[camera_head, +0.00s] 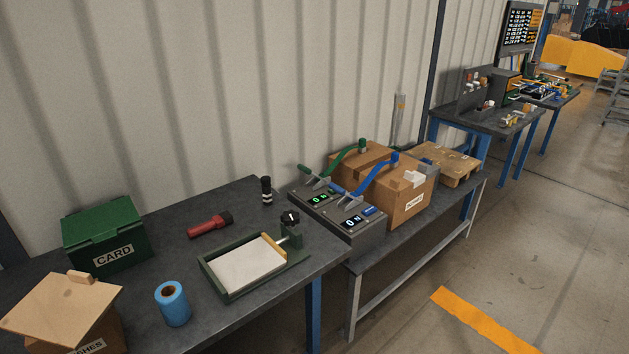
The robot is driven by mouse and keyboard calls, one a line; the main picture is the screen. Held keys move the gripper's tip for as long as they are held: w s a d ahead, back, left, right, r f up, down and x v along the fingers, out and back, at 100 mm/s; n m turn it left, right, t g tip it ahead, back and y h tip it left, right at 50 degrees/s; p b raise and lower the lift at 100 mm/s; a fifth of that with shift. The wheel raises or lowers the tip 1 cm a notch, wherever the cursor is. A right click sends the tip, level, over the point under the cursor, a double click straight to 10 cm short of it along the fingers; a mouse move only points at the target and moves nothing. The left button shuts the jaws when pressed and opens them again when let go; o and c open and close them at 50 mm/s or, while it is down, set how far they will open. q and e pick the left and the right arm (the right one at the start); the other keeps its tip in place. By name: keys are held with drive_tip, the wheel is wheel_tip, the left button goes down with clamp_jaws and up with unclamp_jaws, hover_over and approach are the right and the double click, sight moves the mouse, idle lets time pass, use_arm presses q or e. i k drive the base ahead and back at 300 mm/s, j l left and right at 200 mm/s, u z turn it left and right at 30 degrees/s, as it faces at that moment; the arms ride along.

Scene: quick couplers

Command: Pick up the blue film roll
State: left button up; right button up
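The blue film roll (173,307) stands upright on the dark workbench (230,326) in the lower left of the head view. Neither my left nor my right gripper shows in the head view.
A wooden-lidded box (62,307) stands left of the roll and a green CARD box (104,236) behind it. A green-framed tray (252,268) lies to the right. A red flashlight (209,224) lies farther back. A lever device (336,213) stands beyond. Bench surface around the roll is clear.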

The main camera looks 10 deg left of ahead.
sight(173, 304)
drive_tip(key=u, duration=1.4)
